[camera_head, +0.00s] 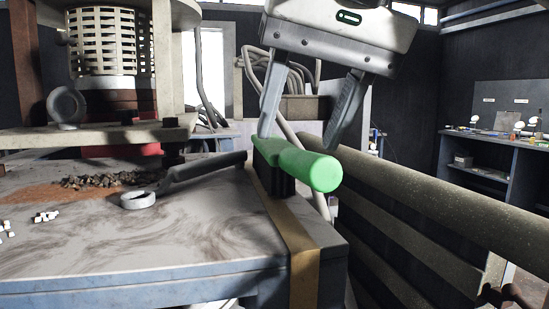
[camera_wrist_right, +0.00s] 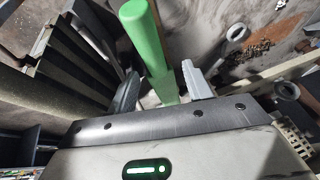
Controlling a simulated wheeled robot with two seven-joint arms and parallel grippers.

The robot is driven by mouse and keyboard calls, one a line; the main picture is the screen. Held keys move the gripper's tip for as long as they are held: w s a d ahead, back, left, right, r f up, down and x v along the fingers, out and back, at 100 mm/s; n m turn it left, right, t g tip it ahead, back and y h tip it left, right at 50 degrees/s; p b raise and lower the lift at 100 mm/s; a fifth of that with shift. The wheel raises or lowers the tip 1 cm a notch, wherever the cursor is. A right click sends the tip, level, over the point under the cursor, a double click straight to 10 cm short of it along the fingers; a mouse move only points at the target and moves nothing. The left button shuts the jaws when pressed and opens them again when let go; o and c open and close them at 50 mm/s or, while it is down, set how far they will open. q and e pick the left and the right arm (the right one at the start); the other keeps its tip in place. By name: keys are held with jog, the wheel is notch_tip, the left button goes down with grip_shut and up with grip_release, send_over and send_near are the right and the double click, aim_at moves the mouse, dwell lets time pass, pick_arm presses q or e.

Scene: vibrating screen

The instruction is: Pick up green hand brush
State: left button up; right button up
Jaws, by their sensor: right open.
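The green hand brush (camera_head: 310,169) lies at the right edge of the vibrating screen's table, its rounded handle towards me and its dark bristles below. My right gripper (camera_head: 301,145) is open just above the brush, with its fingers pointing down on either side of it. In the right wrist view the green brush (camera_wrist_right: 149,45) runs between the two open fingers (camera_wrist_right: 164,92), and I see no firm grip on it. My left gripper is not in view.
The table (camera_head: 130,255) holds a grey ring with a handle (camera_head: 138,199), dark gravel (camera_head: 105,179) and small white pieces (camera_head: 45,216). Beige rails (camera_head: 440,215) run along the right. A machine with a slatted cylinder (camera_head: 110,45) stands at the back left.

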aim_at(297, 159)
jog(key=x, duration=0.4)
jog(key=shift+s+d+f+b, duration=0.15)
jog(key=shift+s+d+b, duration=0.05)
jog(key=shift+d+b, duration=0.2)
jog(key=shift+w+a+f, duration=0.2)
jog(key=shift+f, duration=0.25)
jog(key=c, duration=1)
jog(key=shift+c, duration=0.2)
jog(key=shift+r, duration=0.2)
